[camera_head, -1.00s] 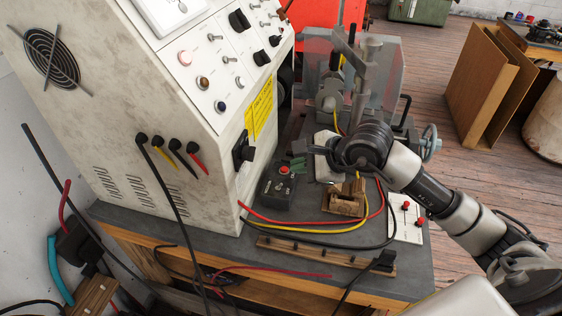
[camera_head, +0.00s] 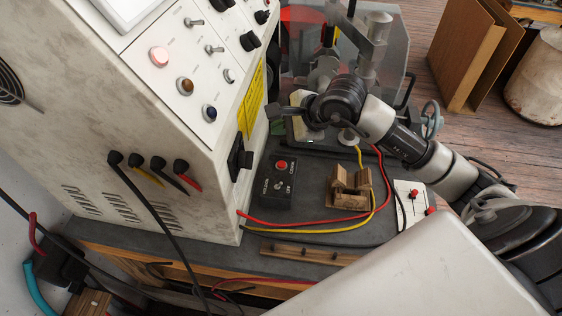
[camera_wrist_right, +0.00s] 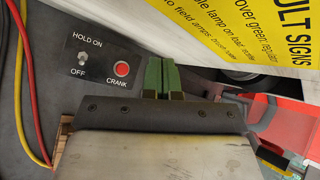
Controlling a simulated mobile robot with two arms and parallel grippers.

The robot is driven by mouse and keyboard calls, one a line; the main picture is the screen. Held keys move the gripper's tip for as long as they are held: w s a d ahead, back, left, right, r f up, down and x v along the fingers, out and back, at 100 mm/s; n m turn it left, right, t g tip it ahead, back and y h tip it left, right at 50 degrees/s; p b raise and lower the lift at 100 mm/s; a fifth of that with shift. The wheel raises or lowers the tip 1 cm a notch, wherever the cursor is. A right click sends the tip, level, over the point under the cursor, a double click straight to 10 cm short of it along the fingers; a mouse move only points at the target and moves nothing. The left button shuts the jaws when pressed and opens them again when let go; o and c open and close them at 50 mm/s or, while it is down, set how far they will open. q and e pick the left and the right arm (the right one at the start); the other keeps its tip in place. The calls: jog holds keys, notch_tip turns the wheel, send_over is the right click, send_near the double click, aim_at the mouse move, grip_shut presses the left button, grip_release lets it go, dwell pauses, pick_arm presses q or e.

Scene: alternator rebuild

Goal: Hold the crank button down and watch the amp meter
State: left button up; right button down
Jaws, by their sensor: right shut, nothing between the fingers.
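The black control box (camera_head: 275,186) sits on the bench beside the big test cabinet. Its red crank button (camera_head: 281,164) shows uncovered; the button (camera_wrist_right: 122,69) and the HOLD ON/OFF toggle (camera_wrist_right: 83,58) also show in the right wrist view. My right gripper (camera_head: 277,127) is beyond the box, close to the cabinet's side, and apart from the button. Its green fingers (camera_wrist_right: 162,77) are shut together and empty, to the right of the button in the wrist view. A white-framed panel piece (camera_head: 125,10), perhaps the meter, is cut off at the top; no reading shows. My left gripper is not in view.
The cabinet (camera_head: 75,140) stands left, with a yellow sign (camera_head: 252,98). Red and yellow cables (camera_head: 320,221) cross the bench in front of the box. A wooden block (camera_head: 350,190) and a small white switch plate (camera_head: 412,200) are to the right. A clear guard (camera_head: 300,45) stands behind.

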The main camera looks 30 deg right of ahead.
aim_at(281, 165)
notch_tip(281, 165, down, 3)
jog(key=shift+f+b, duration=0.2)
jog(key=shift+b, duration=0.6)
notch_tip(281, 165, down, 5)
jog(key=b, duration=0.3)
jog(key=shift+r, duration=0.15)
jog(key=shift+f+b, duration=0.3)
jog(key=shift+b, duration=0.15)
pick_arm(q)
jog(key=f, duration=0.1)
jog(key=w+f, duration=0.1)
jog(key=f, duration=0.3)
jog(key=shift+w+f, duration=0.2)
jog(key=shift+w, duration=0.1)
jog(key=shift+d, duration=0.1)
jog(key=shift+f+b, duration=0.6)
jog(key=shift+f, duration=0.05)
pick_arm(e)
jog(key=shift+f, duration=0.4)
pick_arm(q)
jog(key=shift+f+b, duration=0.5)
pick_arm(e)
jog(key=shift+f, duration=0.45)
dwell(3.0)
